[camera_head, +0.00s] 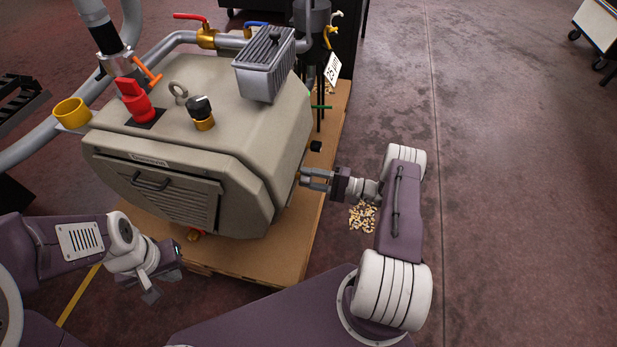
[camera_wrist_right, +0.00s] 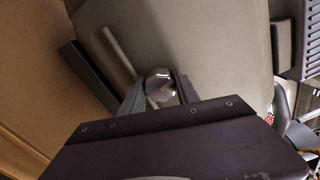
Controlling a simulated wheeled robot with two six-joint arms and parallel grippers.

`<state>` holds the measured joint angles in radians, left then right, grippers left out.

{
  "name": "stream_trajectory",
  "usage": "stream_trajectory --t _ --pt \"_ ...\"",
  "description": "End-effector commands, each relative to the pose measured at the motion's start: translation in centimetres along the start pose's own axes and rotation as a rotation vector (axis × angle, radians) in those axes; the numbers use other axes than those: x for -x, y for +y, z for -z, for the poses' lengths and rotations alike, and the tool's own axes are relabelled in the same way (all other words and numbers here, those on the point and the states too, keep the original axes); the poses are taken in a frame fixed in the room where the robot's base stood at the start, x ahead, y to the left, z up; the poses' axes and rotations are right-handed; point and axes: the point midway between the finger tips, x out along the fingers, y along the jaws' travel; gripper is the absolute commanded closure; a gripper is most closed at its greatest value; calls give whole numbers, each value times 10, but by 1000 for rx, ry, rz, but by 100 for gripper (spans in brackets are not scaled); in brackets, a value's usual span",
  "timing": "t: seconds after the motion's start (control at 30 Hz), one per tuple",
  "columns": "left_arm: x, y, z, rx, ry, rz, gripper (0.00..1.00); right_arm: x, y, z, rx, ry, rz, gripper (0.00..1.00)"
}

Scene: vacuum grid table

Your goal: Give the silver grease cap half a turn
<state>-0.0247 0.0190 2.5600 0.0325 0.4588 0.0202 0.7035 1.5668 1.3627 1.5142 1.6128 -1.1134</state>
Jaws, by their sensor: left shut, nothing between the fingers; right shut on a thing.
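The silver grease cap (camera_wrist_right: 160,84) is a small shiny round piece on the side of the beige machine (camera_head: 215,95). In the right wrist view it sits between the two fingers of my right gripper (camera_wrist_right: 160,92), which is shut on it. In the head view my right gripper (camera_head: 304,179) reaches the machine's right side from the right, and I cannot make out the cap there. My left gripper (camera_head: 162,284) is shut and empty, low in front of the machine and apart from it.
The machine stands on a brown pallet (camera_head: 262,262). On its top are a red knob (camera_head: 133,100), a black knob (camera_head: 200,107), a lifting eye (camera_head: 178,93) and a grey ribbed box (camera_head: 265,65). Pale scraps (camera_head: 362,217) lie on the floor.

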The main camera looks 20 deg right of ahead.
Motion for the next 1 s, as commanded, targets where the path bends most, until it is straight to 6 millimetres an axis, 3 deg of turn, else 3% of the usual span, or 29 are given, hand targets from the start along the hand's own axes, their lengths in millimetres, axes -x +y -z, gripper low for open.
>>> stream_trajectory --t 1.0 --pt "5 0 0 0 0 0 100 0 0 0 -963 27 12 100"
